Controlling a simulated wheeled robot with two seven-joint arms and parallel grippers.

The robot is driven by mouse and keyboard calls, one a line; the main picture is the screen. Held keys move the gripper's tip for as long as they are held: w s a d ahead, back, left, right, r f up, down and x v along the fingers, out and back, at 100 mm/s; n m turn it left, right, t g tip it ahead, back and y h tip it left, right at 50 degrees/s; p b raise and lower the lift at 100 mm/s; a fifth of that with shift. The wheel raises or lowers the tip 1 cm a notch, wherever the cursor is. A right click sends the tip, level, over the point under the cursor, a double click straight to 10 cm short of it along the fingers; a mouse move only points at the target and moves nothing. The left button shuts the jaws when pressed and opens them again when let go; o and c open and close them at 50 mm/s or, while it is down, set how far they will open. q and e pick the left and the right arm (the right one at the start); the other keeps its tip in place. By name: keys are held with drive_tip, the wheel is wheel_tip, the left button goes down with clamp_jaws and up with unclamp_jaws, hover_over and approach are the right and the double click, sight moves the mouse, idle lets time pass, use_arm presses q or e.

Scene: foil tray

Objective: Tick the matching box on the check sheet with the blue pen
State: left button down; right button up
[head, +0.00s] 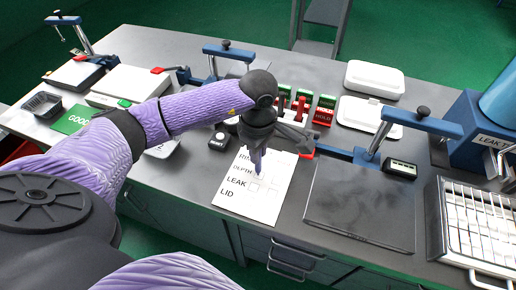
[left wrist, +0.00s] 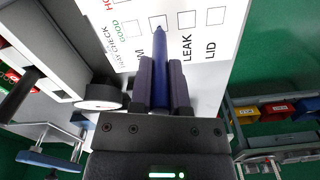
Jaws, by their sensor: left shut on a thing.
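The white check sheet (head: 240,205) lies flat on the grey bench, with DEPTH, LEAK and LID readable and empty-looking boxes beside the labels. It also fills the top of the left wrist view (left wrist: 235,12). My left gripper (head: 257,150) is over the sheet, shut on the blue pen (left wrist: 159,68). The pen points down at the sheet, its tip by the box left of the LEAK box; the pen covers that box's label. I cannot tell whether the tip touches the paper. I see no clear tick. My right gripper is not in view.
A dark plate (head: 355,205) with a blue-armed fixture lies right of the sheet. A wire rack (head: 480,225) stands farther right. Green and red blocks (head: 303,105) stand behind the sheet.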

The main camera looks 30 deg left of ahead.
use_arm(q)
drive_tip(key=shift+s+d, duration=0.1)
drive_tip(key=shift+s, duration=0.05)
drive_tip(key=shift+w+d+b, duration=0.2)
drive_tip(key=shift+w+b, duration=0.3)
drive_tip(key=shift+b, duration=0.05)
idle(0.6)
wheel_tip(320, 180, up, 6)
drive_tip(key=p, duration=0.4)
idle(0.4)
